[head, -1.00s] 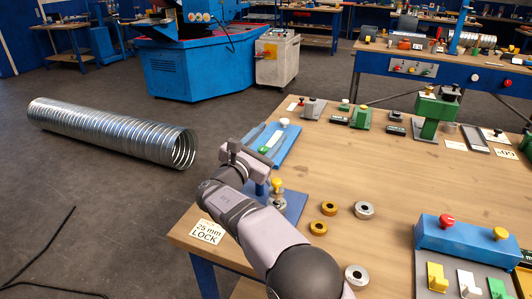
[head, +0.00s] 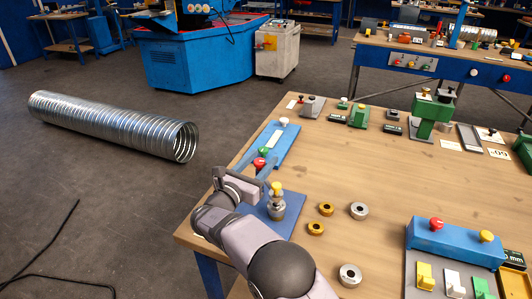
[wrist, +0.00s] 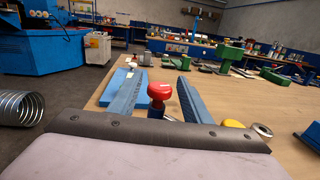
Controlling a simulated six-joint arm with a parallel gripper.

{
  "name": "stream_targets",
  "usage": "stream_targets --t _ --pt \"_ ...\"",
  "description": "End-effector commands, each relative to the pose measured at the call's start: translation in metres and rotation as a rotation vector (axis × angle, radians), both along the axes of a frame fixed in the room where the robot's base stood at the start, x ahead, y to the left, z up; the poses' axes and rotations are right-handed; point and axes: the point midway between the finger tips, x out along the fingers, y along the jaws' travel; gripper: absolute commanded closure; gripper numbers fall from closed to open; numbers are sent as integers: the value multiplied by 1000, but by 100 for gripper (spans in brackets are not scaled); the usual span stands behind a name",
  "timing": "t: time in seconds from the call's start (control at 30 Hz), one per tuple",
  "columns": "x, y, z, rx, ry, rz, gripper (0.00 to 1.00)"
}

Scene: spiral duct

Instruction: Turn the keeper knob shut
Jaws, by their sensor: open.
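A red knob (head: 259,163) stands at the near end of the blue plate. In the wrist view the red knob (wrist: 160,92) shows between my two blue-grey fingers, with gaps on both sides. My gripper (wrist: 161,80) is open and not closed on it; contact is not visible. It also shows in the head view (head: 257,165). A yellow knob (head: 276,187) on a silver metal fitting (head: 277,206) is just right of my gripper, outside the fingers. I cannot tell which knob is the keeper knob.
The blue plate (head: 284,149) also bears green and white knobs beyond my gripper. Brass and steel rings (head: 359,210) lie to the right. A blue block (head: 455,243) with red and yellow knobs stands at front right.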

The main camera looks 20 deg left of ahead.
Motion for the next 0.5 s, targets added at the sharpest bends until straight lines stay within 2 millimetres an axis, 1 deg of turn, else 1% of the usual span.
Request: stream_targets --t 0.03,0.1,0.2,0.33,0.5 --pt "7 -2 1 0 1 -1 56" --pt "15 -3 1 -1 1 -2 56" --pt "24 -3 1 -1 1 0 56" --pt "30 -4 0 -1 1 0 56" --pt "32 -4 0 -1 0 1 56"
